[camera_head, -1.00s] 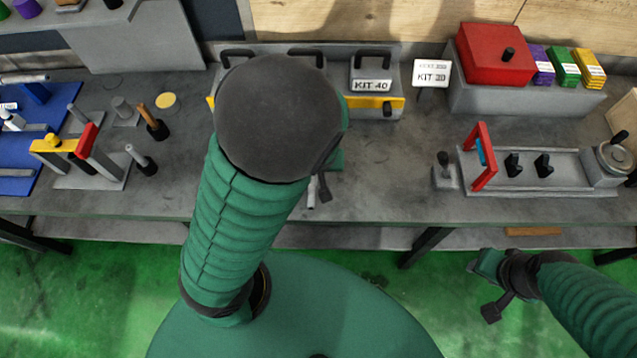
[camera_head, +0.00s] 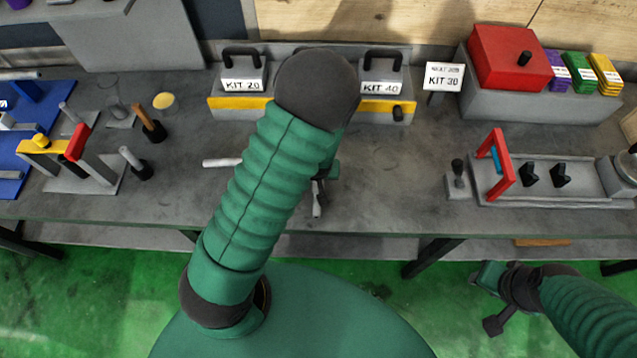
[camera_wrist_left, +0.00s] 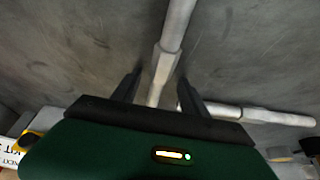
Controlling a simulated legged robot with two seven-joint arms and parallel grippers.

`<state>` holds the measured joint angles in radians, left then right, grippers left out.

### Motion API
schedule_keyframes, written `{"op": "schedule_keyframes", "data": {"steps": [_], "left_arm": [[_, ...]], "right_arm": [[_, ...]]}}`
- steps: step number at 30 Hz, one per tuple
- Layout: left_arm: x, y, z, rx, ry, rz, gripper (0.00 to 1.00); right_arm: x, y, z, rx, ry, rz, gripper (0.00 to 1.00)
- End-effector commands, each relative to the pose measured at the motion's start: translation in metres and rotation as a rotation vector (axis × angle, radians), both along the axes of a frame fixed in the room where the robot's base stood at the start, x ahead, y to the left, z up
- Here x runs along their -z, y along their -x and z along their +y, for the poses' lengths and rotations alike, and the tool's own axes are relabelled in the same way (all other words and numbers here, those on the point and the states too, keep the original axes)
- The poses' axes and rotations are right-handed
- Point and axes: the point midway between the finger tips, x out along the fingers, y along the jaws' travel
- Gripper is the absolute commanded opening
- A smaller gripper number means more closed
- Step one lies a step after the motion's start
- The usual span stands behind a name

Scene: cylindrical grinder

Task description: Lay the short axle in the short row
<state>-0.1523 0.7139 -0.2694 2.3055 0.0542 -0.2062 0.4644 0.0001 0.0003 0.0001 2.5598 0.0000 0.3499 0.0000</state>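Two pale stepped axles lie on the grey bench. One axle (camera_head: 317,203) points toward the front edge and is partly hidden by my left arm; in the left wrist view this axle (camera_wrist_left: 173,40) runs between my fingers. The other axle (camera_head: 222,162) lies crosswise to the left, and shows at right in the left wrist view (camera_wrist_left: 265,116). I cannot tell which is the short one. My left gripper (camera_wrist_left: 158,85) is open, fingers either side of the first axle with gaps showing. My right gripper (camera_head: 492,290) hangs before the bench; its jaws are unclear. No short row is clearly identifiable.
A blue board (camera_head: 62,100) with grey parts lies at far left, beside a red-and-yellow fixture (camera_head: 75,145). Kit boxes (camera_head: 238,85) stand behind my left arm. A red-framed fixture (camera_head: 540,180) and red box (camera_head: 508,58) are at right. Bench between is clear.

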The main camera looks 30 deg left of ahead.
Motion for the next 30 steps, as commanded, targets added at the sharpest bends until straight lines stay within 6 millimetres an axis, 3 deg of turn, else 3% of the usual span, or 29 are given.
{"op": "schedule_keyframes", "data": {"steps": [1,12,30], "left_arm": [[0.0003,0.0,-0.0004,0.001,-0.002,0.0,0.46],[-0.0001,-0.0009,-0.0047,0.003,-0.005,0.002,0.0],[-0.0008,-0.0002,-0.0028,0.002,-0.004,0.0,0.0]], "right_arm": [[0.0003,0.0,0.0001,0.0,0.0,0.0,0.36],[0.0004,0.0001,0.0,0.0,0.0,0.0,0.36],[0.0002,0.0001,0.0001,0.0,0.0,0.0,0.36]]}}
